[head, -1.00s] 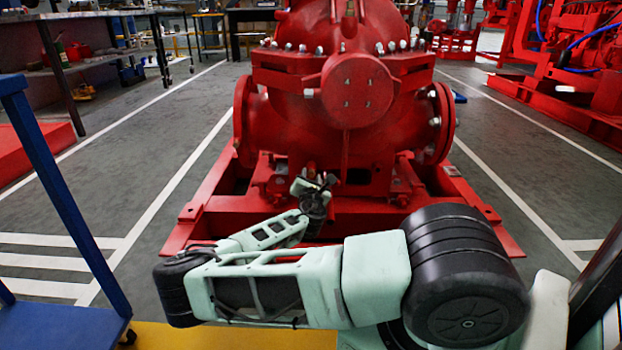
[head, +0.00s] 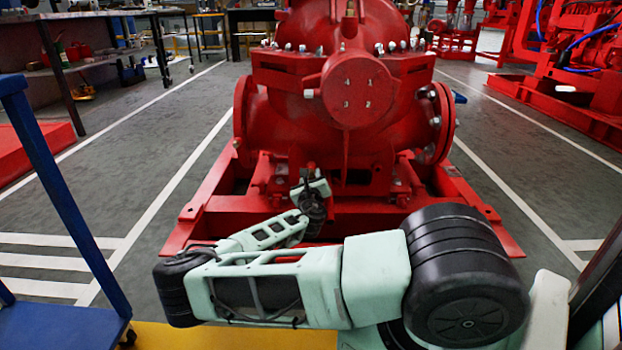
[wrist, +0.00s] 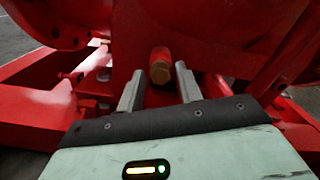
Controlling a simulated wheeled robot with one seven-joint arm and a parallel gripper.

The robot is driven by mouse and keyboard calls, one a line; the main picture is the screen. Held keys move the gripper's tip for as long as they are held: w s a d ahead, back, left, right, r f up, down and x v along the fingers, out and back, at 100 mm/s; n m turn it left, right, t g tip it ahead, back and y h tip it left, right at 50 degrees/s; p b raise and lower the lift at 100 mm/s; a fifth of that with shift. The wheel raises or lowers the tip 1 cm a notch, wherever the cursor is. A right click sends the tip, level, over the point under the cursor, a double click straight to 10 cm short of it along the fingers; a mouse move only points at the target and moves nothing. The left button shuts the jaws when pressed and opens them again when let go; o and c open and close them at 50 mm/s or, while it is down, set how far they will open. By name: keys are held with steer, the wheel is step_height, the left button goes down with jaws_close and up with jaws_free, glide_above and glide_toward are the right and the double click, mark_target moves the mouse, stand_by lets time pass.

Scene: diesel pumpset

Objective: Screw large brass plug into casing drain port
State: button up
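My gripper (wrist: 159,69) is open, with one grey finger on each side of the plug and a gap visible on both sides. In the head view my gripper (head: 312,183) is low in front of the casing (head: 345,100); its fingers and the plug are too small to make out there.
The red base frame (head: 215,215) surrounds the space under the casing, with rails on both sides. A blue cart (head: 60,190) stands at the near left. The marked grey floor (head: 545,170) is clear to the right of the pump.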

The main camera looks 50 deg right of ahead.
steer(key=shift+n, duration=0.7)
jaws_close()
steer(key=shift+b, duration=0.4)
